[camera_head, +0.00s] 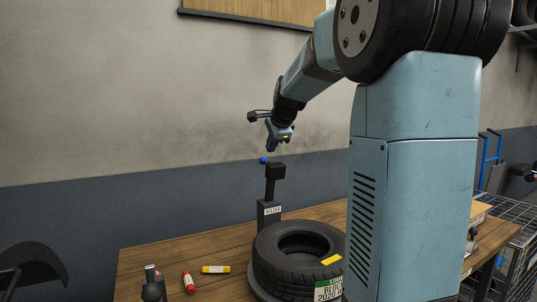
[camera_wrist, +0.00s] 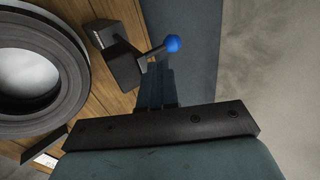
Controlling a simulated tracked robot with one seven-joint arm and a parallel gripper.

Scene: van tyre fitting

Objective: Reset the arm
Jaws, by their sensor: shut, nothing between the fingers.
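My gripper (camera_head: 271,148) hangs at the end of my raised arm in the head view, pointing down above the back of the bench. Its dark blue fingers also show in the wrist view (camera_wrist: 155,82), shut together with nothing between them. Just below it in the head view is a blue ball knob (camera_head: 263,160) on a black post device (camera_head: 269,213). The knob shows in the wrist view too (camera_wrist: 173,44), on a short lever, close to the fingertips in the picture. Whether they touch is not clear, but the head view shows a small gap.
A tyre (camera_head: 290,262) with a green and white label lies flat on the wooden bench (camera_head: 140,262). A yellow tube (camera_head: 216,269) and a red tube (camera_head: 189,282) lie left of it. A wall stands behind the bench. A wire cage (camera_head: 515,240) is at the right.

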